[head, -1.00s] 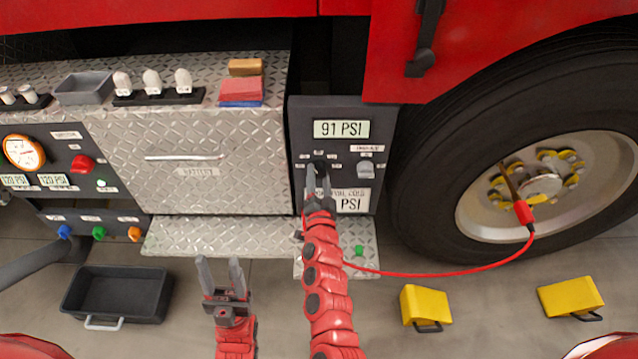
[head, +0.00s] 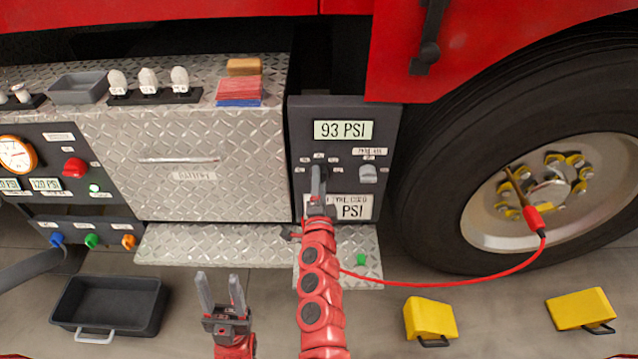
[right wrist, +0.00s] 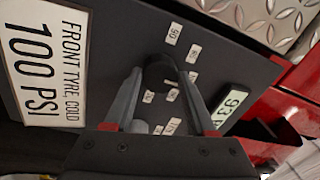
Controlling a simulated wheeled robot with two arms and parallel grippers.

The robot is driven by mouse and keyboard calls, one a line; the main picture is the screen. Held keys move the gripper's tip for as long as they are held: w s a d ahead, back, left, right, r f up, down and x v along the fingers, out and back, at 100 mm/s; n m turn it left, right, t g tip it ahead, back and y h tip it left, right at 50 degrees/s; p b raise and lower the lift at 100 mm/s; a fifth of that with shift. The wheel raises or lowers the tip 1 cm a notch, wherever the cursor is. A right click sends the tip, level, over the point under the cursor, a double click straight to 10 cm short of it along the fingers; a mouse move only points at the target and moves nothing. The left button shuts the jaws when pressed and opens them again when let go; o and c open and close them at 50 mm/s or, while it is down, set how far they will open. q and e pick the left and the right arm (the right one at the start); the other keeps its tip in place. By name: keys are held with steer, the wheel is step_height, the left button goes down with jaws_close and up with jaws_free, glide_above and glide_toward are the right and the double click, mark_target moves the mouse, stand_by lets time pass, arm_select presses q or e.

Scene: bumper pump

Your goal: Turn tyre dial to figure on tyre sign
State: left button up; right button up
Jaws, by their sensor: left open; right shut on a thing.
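The tyre dial (right wrist: 160,72) is a dark round knob on the dark panel (head: 385,118), ringed by small white number labels. My right gripper (right wrist: 158,78) is shut on the dial; in the head view the gripper (head: 318,175) hides most of it. The display (head: 343,130) above reads 93 PSI. The tyre sign (right wrist: 42,62) reads "FRONT TYRE COLD 100 PSI"; my right gripper partly covers it in the head view. My left gripper (head: 221,290) is open and empty, low in front of the diamond-plate step.
A red hose (head: 450,281) runs from the panel's base to the wheel (head: 550,190). A grey switch (head: 368,174) sits right of the dial. Yellow chocks (head: 429,318) and a black bin (head: 108,304) stand on the floor. A battery drawer (head: 190,180) is left of the panel.

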steer(key=shift+d+r, duration=0.1)
steer(key=o, duration=1.4)
steer(key=shift+c, duration=0.2)
steer(key=s+f+p, duration=0.1)
steer(key=s, duration=1.6)
steer(key=shift+s+f+p, duration=0.15)
steer(key=shift+f+p, duration=0.05)
steer(key=shift+p, duration=0.1)
